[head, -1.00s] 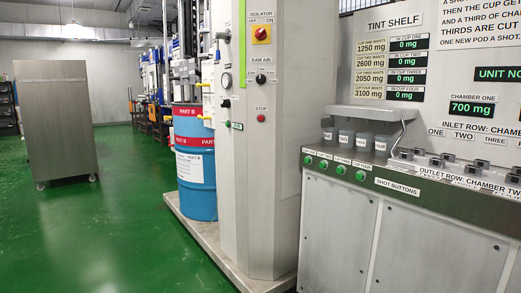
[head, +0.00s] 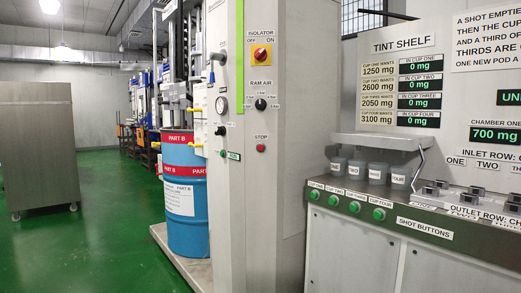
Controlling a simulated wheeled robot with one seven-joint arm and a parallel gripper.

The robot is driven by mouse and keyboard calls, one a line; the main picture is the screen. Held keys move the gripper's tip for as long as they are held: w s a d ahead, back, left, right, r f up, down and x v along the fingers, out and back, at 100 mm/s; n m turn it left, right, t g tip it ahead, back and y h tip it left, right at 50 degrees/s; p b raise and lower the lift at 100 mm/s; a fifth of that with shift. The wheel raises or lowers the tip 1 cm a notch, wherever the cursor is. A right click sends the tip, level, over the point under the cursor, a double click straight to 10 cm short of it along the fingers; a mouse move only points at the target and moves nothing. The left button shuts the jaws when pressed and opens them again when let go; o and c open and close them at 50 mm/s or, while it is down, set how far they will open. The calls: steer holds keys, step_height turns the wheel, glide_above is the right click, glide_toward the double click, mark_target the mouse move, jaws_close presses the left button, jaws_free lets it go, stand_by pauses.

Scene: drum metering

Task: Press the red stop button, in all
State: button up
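The red stop button (head: 260,148) is a small round button on the front of the tall grey cabinet (head: 262,210), under a STOP label. A black ram air knob (head: 260,104) sits above it, and a red and yellow isolator switch (head: 261,54) is higher still. A green RUN label (head: 233,156) is to the left, round the cabinet's edge. Nothing touches the stop button. My gripper does not show in the head view.
A blue Part B drum (head: 187,200) stands left of the cabinet on a low plinth (head: 178,246). The tint shelf bench (head: 345,250) with cups and green shot buttons is at the right. A steel cabinet on castors (head: 40,150) stands left. Green floor between is clear.

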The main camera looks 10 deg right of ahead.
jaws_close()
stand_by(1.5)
